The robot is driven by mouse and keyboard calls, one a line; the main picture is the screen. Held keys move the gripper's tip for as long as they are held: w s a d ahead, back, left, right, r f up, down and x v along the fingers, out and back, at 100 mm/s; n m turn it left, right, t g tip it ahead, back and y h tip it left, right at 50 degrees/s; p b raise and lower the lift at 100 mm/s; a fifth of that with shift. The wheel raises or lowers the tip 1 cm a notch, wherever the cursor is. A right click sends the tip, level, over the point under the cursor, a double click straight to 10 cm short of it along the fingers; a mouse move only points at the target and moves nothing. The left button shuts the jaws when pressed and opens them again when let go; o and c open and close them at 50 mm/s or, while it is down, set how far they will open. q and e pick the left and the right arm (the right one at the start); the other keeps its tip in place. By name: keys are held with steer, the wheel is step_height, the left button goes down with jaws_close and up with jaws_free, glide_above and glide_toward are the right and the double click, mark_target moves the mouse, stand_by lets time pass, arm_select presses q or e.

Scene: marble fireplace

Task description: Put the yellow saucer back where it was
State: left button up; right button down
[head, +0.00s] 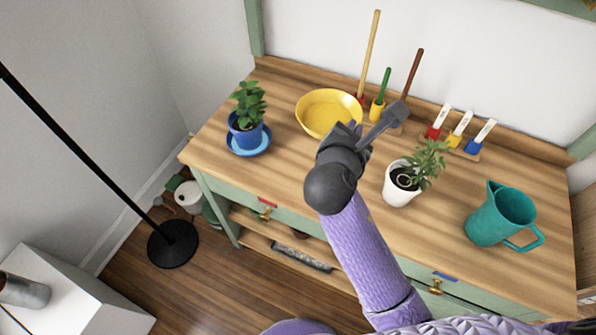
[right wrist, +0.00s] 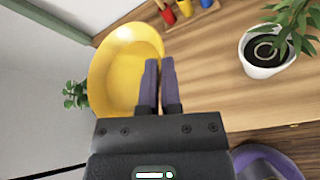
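The yellow saucer (head: 326,106) is a wide, deep round dish at the back left of the wooden tabletop, and it looks empty. My right gripper (head: 354,127) reaches over the table to the saucer's near right rim. In the right wrist view, the two fingers (right wrist: 159,85) are close together at the right edge of the saucer (right wrist: 122,65), one over its inside and one outside, with the rim between them. Whether the saucer touches the tabletop or hangs just above it, I cannot tell. My left gripper is not in view.
A plant in a blue pot (head: 247,134) stands on a blue saucer (head: 262,151) at left. Tools with upright handles (head: 378,109) stand behind. A white potted plant (head: 401,188), teal pitcher (head: 502,213) and small tool rack (head: 466,153) are rightward. Bare wood lies at the front left.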

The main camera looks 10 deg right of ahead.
steer(key=shift+n+t+y, duration=0.3)
steer(key=shift+n+y, duration=0.1)
steer(key=shift+y, duration=0.1)
steer(key=w+f+b, duration=0.1)
steer(key=f, duration=0.4)
steer(key=w+f+b, duration=0.1)
steer(key=f+b, duration=0.1)
steer(key=f, duration=0.3)
steer(key=w+f+b, duration=0.1)
steer(key=f, duration=0.4)
steer(key=shift+w+d+f+b, duration=0.2)
steer(key=shift+d+f+b, duration=0.05)
steer(key=shift+b, duration=0.15)
step_height(320, 180, down, 5)
steer(key=b, duration=0.3)
steer(key=shift+f+b, duration=0.2)
steer(key=shift+b, duration=0.2)
steer(key=shift+r, duration=0.15)
steer(key=shift+f, duration=0.2)
steer(key=c, duration=0.8)
jaws_free()
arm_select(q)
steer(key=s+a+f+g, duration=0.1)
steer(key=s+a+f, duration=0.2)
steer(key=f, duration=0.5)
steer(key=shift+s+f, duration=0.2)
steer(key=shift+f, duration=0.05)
arm_select(e)
steer(key=shift+r, duration=0.1)
